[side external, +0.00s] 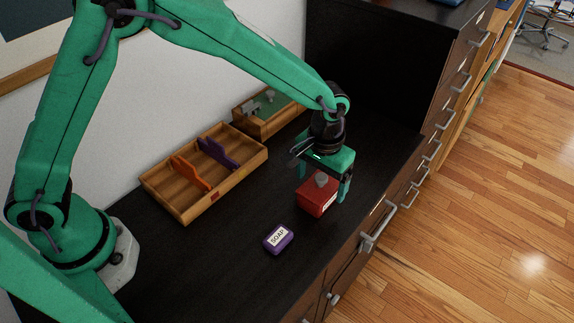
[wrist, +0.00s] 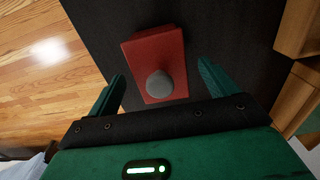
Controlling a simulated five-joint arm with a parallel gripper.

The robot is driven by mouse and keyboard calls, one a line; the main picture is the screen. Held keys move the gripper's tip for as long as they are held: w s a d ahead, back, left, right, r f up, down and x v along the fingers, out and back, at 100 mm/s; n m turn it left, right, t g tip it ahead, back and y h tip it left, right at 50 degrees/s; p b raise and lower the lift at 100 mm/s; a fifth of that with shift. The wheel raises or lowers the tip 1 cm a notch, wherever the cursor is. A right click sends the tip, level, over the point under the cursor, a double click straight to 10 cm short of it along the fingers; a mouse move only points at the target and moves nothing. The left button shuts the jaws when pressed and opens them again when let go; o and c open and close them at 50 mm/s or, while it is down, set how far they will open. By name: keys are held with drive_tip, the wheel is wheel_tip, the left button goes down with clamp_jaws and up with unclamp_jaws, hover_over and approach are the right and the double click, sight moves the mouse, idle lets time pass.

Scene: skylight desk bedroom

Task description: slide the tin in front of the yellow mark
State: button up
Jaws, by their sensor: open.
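A red box with a grey knob and a pale label, which looks like the tin (side external: 314,200), stands on the dark desktop near its front edge. My gripper (side external: 326,182) is open above it, pointing down, with a finger to either side. In the wrist view the tin (wrist: 152,48) lies between and a little beyond the open fingertips (wrist: 161,76), with visible gaps on both sides. I cannot tell whether either finger touches it. I see no yellow mark in either view.
A purple soap (side external: 278,239) lies to the left of the tin and nearer the camera. A wooden tray (side external: 188,212) with orange and purple dividers stands by the wall, with another wooden box (side external: 262,129) behind it. The desktop (side external: 210,272) is clear around the soap.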

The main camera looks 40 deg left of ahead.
drive_tip(key=shift+f, duration=0.15)
drive_tip(key=c, duration=1.1)
drive_tip(key=shift+o, duration=0.2)
drive_tip(key=shift+s+a, duration=1.1)
drive_tip(key=shift+a, duration=1.1)
drive_tip(key=shift+s+a, duration=1.05)
drive_tip(key=shift+a, duration=1.2)
drive_tip(key=shift+s+a, duration=1.1)
drive_tip(key=shift+a, duration=1.1)
